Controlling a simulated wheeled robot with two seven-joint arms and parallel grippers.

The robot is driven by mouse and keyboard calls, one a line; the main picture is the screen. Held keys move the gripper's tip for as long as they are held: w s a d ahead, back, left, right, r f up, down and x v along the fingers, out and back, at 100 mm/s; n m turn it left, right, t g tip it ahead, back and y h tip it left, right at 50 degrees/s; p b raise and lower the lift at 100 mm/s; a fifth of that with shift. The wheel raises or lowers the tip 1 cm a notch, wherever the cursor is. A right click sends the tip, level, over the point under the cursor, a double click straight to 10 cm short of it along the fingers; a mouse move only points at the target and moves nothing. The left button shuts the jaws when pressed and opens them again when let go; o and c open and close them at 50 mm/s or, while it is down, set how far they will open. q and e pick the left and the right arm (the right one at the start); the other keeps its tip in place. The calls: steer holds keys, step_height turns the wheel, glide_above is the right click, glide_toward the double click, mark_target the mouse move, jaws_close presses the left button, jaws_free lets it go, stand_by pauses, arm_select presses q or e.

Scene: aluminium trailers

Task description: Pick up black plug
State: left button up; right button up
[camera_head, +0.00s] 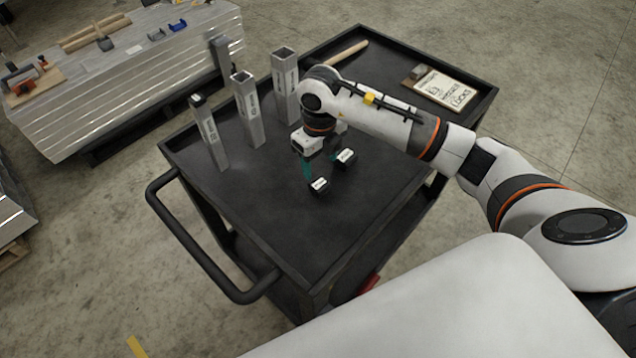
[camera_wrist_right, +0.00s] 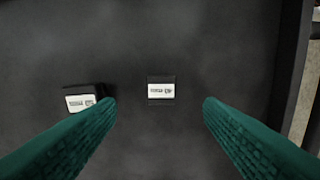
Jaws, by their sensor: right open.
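Two small black plugs with white labels lie on the black cart top. One plug (camera_head: 318,185) is nearer to me, and the other plug (camera_head: 346,157) lies farther back and to the right. In the right wrist view, one plug (camera_wrist_right: 161,80) shows centred between the fingers and the other (camera_wrist_right: 78,90) is beside the left finger's tip, partly behind it. My right gripper (camera_head: 307,170) is open and empty above the cart top, close to both plugs; its teal fingers (camera_wrist_right: 158,103) are spread wide. My left gripper is not in view.
Three upright square metal tubes (camera_head: 211,140) (camera_head: 250,115) (camera_head: 286,90) stand on the cart's left and back; the leftmost has a dark top. A wooden-handled tool (camera_head: 348,52) and a labelled board (camera_head: 447,89) lie at the back. The cart's raised rim (camera_head: 225,225) surrounds clear room in front.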

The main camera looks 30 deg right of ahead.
mark_target(318, 182)
step_height(318, 182, down, 4)
steer(key=shift+r+p, duration=0.2)
steer(key=shift+p, duration=0.15)
steer(key=f+p, duration=0.1)
steer(key=f, duration=0.3)
steer(key=shift+w+a+f+p, duration=0.15)
steer(key=shift+w+f+p, duration=0.05)
steer(key=shift+f+p, duration=0.2)
steer(key=shift+f, duration=0.4)
steer(key=shift+c, duration=0.2)
steer(key=c, duration=1)
